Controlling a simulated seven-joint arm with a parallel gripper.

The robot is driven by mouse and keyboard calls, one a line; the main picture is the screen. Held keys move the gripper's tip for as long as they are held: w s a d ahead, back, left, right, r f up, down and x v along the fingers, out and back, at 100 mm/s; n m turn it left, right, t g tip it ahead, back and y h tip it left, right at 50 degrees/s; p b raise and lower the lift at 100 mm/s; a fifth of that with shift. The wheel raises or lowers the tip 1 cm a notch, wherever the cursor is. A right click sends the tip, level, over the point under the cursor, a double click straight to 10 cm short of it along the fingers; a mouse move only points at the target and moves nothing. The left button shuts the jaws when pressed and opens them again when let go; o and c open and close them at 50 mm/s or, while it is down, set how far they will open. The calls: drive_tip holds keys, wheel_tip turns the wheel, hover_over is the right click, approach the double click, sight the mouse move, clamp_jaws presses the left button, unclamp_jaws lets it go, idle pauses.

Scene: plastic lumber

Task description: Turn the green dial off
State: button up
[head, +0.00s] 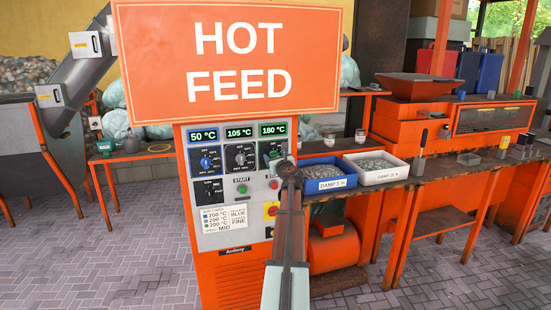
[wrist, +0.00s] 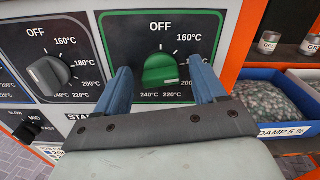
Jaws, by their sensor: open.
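The green dial (wrist: 160,68) sits on a black, green-framed plate in the wrist view, with OFF printed above it and temperatures around it. A small pale mark shows near its lower right edge; its exact setting is hard to read. My gripper (wrist: 162,72) is open, with one blue finger on each side of the dial. I cannot tell whether either finger touches it. In the head view my gripper (head: 283,160) is in front of the panel's right side and partly covers the green dial (head: 270,149). The display above it (head: 273,129) reads 180 °C.
A grey dial (wrist: 48,75) is left of the green one. The panel also has a blue dial (head: 206,161), a speed knob (head: 208,191) and a red button on yellow (head: 271,210). A blue bin (head: 327,186) and a white bin (head: 385,178) stand close on the right.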

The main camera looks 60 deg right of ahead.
drive_tip(key=shift+w+d, duration=0.1)
drive_tip(key=shift+c, duration=0.3)
drive_tip(key=c, duration=1)
drive_tip(key=n, duration=0.4)
drive_tip(key=shift+n, duration=0.3)
drive_tip(key=shift+w+f+n, duration=0.1)
drive_tip(key=shift+f+n, duration=0.05)
drive_tip(key=shift+n, duration=2.65)
drive_tip(key=shift+w+f+n, duration=0.1)
drive_tip(key=shift+n, duration=2.7)
